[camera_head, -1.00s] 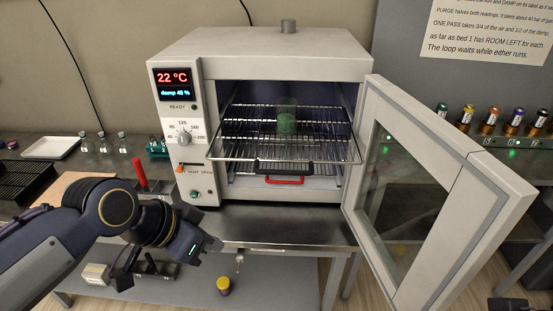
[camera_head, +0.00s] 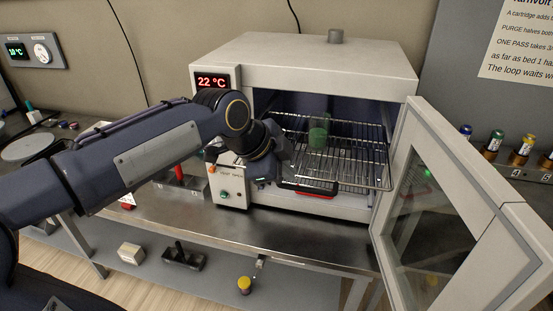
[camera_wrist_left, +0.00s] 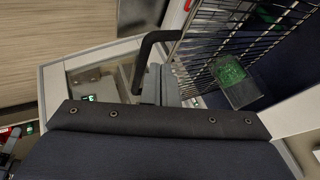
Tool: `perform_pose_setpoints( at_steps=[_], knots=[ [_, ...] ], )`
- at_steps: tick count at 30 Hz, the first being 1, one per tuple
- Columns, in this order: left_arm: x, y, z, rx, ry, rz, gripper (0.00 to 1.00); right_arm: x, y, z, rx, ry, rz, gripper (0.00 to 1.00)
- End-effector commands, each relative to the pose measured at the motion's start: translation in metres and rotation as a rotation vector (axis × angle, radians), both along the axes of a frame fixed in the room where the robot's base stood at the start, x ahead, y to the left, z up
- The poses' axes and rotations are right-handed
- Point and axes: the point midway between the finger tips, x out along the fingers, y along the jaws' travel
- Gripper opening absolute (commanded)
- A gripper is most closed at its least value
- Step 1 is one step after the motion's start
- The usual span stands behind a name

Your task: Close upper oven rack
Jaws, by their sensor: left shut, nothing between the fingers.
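The oven (camera_head: 310,60) stands on the bench with its door swung open to the right. Its upper wire rack (camera_head: 355,150) is drawn part-way out of the opening and bears a glass beaker with green contents (camera_head: 318,136). In the left wrist view, the rack (camera_wrist_left: 215,45), its black handle (camera_wrist_left: 150,48) and the beaker (camera_wrist_left: 232,82) show close up. My left gripper (camera_head: 284,172) is at the rack's front left. Its shut, empty fingers (camera_wrist_left: 161,85) are beside the black handle; contact cannot be told. My left arm hides part of the oven's control panel. My right gripper is out of view.
The open glass door (camera_head: 440,200) stands out at the right. A red handle (camera_head: 315,193) shows below the rack. A red-handled tool (camera_head: 179,172) is on the bench at left. A yellow-topped jar (camera_head: 244,285) stands on the lower shelf.

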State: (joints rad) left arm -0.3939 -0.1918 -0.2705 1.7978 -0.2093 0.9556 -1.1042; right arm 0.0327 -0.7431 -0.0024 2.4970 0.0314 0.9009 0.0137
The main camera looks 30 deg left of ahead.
Motion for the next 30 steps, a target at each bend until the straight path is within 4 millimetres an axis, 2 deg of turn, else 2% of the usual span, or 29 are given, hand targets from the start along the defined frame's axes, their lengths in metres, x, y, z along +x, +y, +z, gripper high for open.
perform_pose_setpoints(
  at_steps=[3, 7, 23, 26, 30],
  knots=[
    [0.009, -0.004, -0.013, -0.001, 0.003, 0.0, 0.0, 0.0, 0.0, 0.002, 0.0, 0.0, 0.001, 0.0],
    [0.014, -0.006, -0.021, -0.001, 0.001, 0.001, 0.0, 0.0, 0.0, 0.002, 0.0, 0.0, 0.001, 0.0],
    [0.021, -0.005, -0.024, 0.0, 0.001, 0.002, 0.0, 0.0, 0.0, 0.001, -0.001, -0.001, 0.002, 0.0],
    [0.03, -0.003, -0.025, -0.001, 0.001, 0.003, 0.0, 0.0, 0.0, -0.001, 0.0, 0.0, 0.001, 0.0],
    [0.053, 0.005, -0.026, 0.0, 0.002, 0.006, 0.0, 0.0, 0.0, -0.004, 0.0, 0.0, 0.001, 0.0]
  ],
)
